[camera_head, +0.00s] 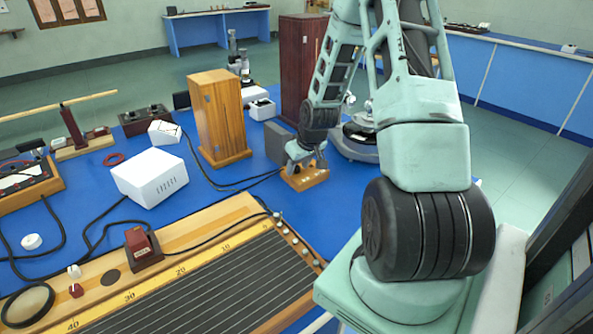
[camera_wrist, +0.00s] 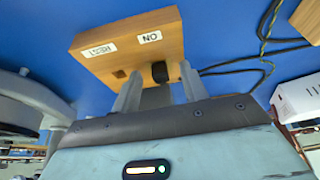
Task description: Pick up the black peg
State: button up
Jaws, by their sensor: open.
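The black peg (camera_wrist: 160,72) stands at the edge of a small wooden block (camera_wrist: 120,50) in the wrist view. The block carries white labels reading "ON" and "RESET" and has a small dark square spot left of the peg. My gripper (camera_wrist: 161,80) is open, with one finger on each side of the peg in the picture. I cannot tell whether the fingers touch it. In the head view my gripper (camera_head: 306,160) is low over the same wooden block (camera_head: 306,180) on the blue bench. The peg cannot be clearly made out there.
A tall wooden box (camera_head: 218,118) and a white box (camera_head: 150,177) stand to the left. A dark red cabinet (camera_head: 302,70) stands behind. A round grey-based instrument (camera_head: 357,145) is close on the right. A long wired board (camera_head: 220,275) fills the front. Black cables (camera_head: 215,186) run across the bench.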

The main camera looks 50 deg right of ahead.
aim_at(299, 173)
grip_shut()
notch_tip(299, 173, up, 13)
jog(key=p, duration=0.4)
dwell(0.6)
